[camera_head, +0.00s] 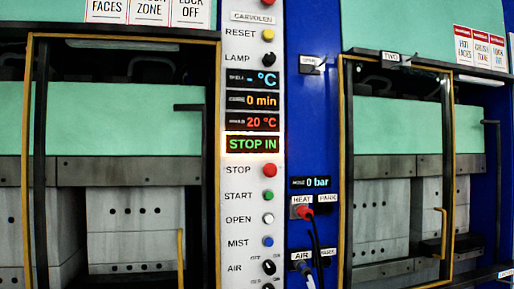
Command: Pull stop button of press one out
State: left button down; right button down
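The red stop button (269,170) sits on the white control panel (254,190), beside the label STOP. A lit display (252,144) just above it reads STOP IN in green. The button faces the camera, so I cannot tell from its shape how far it stands out. Neither of my grippers is in view. The panel stands between a press on the left (130,110) and a press labelled TWO on the right (390,110). No label for press one is readable here.
Below the stop button are a green start button (268,194), a white open button (268,219), a blue mist button (268,241) and an air knob (269,267). Red heat plug (305,212) and cables hang right of the panel. Yellow-framed doors flank it.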

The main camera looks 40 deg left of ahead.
aim_at(270, 169)
jog(key=z, duration=0.35)
jog(key=k, duration=0.15)
jog(key=u, duration=1.7)
